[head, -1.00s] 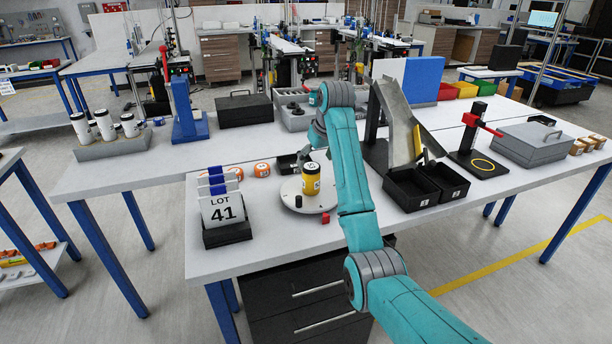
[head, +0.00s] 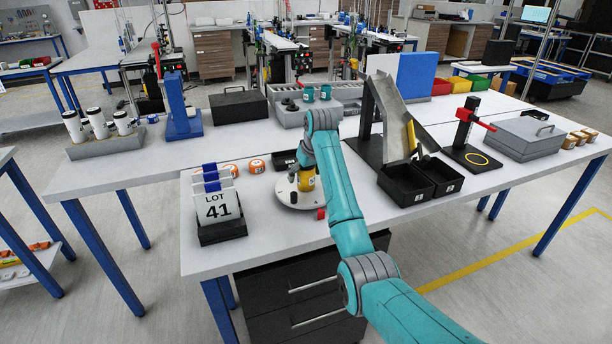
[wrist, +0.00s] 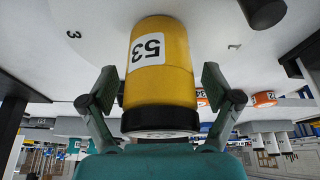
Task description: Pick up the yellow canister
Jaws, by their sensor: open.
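The yellow canister (head: 306,180) stands on a white round plate (head: 286,199) on the near table, partly hidden by my arm in the head view. In the wrist view the canister (wrist: 162,60) shows a white label reading 53 and a black band and cap at its end nearest me; the picture is upside down. My gripper (wrist: 158,85) is open, with one finger on each side of the canister and visible gaps between. In the head view the fingers are mostly hidden by the arm.
A small black cylinder (wrist: 262,11) stands near the canister on the plate. A LOT 41 card holder (head: 222,233) is at left, black bins (head: 406,194) at right, orange round items (head: 257,166) behind.

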